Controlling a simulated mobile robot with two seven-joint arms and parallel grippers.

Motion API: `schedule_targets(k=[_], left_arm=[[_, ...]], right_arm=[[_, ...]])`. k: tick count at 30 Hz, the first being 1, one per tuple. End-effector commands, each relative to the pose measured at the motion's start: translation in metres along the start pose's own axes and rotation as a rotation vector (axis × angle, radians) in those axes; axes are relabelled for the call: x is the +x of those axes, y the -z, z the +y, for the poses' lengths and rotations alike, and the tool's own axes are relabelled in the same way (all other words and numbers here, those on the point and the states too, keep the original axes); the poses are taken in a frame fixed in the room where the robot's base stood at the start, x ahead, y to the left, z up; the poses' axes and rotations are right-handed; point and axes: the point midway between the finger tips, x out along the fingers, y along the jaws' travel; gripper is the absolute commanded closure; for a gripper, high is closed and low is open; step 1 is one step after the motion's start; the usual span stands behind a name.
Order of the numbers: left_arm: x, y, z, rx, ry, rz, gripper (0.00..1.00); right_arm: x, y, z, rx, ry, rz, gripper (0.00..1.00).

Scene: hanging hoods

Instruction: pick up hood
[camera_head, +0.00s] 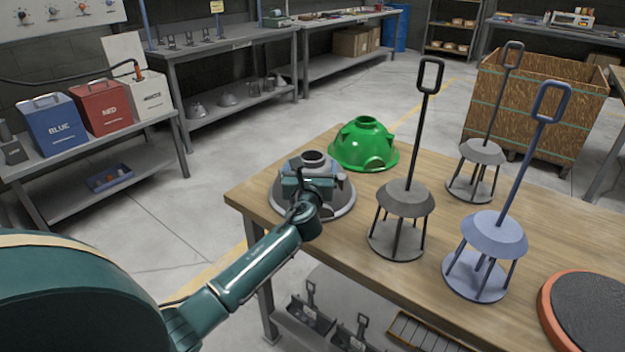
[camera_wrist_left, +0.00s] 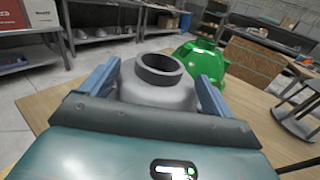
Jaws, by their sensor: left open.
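A grey hood (camera_head: 343,200) with a round open collar stands upright on the wooden table near its left corner. It also shows in the left wrist view (camera_wrist_left: 160,97). My left gripper (camera_head: 308,178) is open, with its two blue fingers on either side of the hood's upper part. Whether the fingers touch it cannot be told. A green hood (camera_head: 362,147) sits just behind and to the right; it also shows in the left wrist view (camera_wrist_left: 240,66). My right gripper is in neither view.
Grey and blue stands with tall loop handles, such as the blue one (camera_head: 483,236), occupy the table's right part. A dark disc with an orange rim (camera_head: 590,310) lies at the right front. A wooden crate (camera_head: 537,105) stands behind. Blue, red and white bins sit on the left bench.

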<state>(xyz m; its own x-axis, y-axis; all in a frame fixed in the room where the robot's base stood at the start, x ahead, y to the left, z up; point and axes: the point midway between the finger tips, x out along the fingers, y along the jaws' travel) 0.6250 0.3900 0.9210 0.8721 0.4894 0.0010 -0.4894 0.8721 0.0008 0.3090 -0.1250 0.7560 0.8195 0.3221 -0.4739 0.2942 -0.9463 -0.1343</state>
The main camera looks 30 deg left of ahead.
Motion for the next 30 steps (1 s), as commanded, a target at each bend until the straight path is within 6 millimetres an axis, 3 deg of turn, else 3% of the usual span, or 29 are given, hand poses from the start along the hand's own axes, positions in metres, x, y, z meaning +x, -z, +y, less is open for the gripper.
schedule_targets(k=[5, 13, 30], left_arm=[[0.021, 0.001, -0.001, 0.0, 0.0, 0.001, 0.12], [0.023, 0.0, -0.001, -0.001, 0.001, 0.001, 0.12], [0.023, 0.0, -0.001, -0.001, 0.001, 0.001, 0.58]], right_arm=[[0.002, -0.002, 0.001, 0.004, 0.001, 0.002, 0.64], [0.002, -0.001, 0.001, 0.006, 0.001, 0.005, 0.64], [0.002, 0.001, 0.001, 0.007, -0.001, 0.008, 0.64]])
